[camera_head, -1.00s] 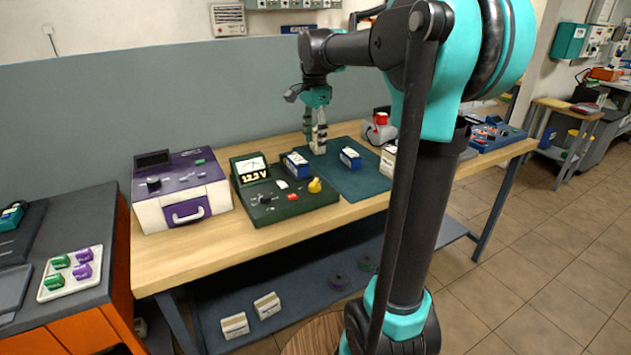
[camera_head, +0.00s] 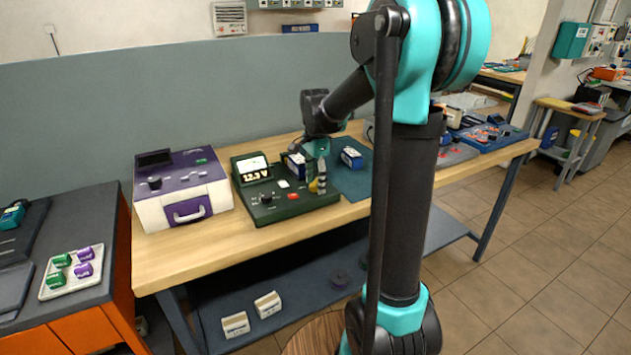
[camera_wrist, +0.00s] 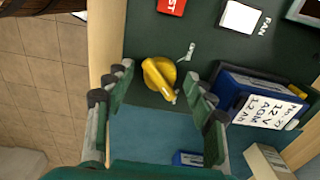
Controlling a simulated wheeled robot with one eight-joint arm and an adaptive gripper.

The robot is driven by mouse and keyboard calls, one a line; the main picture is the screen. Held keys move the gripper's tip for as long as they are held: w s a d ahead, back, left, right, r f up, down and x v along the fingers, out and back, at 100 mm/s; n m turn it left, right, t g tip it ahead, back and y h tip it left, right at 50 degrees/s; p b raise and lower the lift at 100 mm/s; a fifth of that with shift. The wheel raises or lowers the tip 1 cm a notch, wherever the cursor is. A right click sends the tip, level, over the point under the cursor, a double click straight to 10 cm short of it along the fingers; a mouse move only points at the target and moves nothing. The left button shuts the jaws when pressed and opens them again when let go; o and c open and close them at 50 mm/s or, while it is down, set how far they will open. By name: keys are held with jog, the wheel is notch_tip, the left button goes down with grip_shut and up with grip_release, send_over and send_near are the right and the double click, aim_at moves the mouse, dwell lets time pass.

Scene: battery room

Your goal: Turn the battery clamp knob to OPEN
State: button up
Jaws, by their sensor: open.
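The yellow clamp knob (camera_wrist: 158,78) sits on the dark green tester panel (camera_wrist: 140,40), and its bar is tilted in the wrist view. My gripper (camera_wrist: 160,85) is open, with one finger on each side of the knob and apart from it. In the head view my gripper (camera_head: 317,180) is low at the right end of the green tester (camera_head: 290,209), partly covering the knob. A blue battery (camera_wrist: 260,105) is seated at the tester, just right of my right finger in the wrist view.
A purple and white charger (camera_head: 183,190) stands left of the tester. A second blue battery (camera_head: 351,157) lies on the teal mat (camera_head: 352,182). In the wrist view a white FAN button (camera_wrist: 240,16) and a red button (camera_wrist: 172,6) are close by.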

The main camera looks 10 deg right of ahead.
jog(key=c, duration=1.2)
jog(key=shift+o, duration=0.2)
